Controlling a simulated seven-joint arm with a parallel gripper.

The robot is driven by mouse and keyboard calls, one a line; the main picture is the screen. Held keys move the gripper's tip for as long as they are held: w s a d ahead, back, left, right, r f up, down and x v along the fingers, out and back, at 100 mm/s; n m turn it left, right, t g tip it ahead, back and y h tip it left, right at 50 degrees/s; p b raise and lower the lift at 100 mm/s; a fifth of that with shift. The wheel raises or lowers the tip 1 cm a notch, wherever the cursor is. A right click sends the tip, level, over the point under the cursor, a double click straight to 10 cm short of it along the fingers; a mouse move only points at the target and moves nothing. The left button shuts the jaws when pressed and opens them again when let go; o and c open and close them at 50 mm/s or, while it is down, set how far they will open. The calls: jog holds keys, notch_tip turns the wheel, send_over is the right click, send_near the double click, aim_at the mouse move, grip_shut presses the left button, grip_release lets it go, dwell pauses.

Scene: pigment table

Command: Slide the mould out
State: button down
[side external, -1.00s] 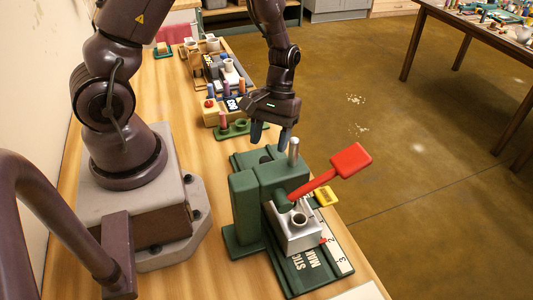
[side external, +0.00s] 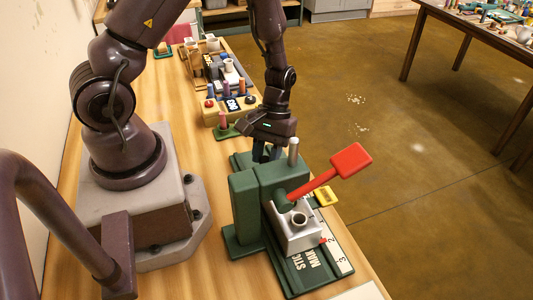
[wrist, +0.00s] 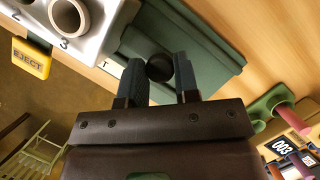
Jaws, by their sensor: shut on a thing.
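The green stick-making press (side external: 244,205) stands on the bench with a red lever (side external: 350,160) raised to the right. The silver mould (side external: 298,235) sits in the press's front, with a round hole on top; part of it shows at upper left in the wrist view (wrist: 98,28). My gripper (side external: 266,155) is low behind the press body. In the wrist view my gripper (wrist: 157,78) has its two fingers on either side of a round black knob (wrist: 160,67) and is shut on it. The knob is hidden behind the fingers in the side view.
A yellow EJECT tab (wrist: 31,58) is at the mould's side, right of the press in the side view. A metal post (side external: 293,152) stands close right of my gripper. A green holder with pegs (side external: 226,130) and other items are farther back.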

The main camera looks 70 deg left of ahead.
jog(key=a, duration=1.3)
jog(key=shift+a, duration=0.15)
jog(key=c, duration=0.9)
grip_release()
jog(key=shift+o, duration=0.2)
jog(key=shift+r, duration=0.15)
jog(key=v, duration=1.2)
jog(key=shift+r, duration=0.35)
jog(key=shift+w+a, duration=0.1)
jog(key=shift+w, duration=0.05)
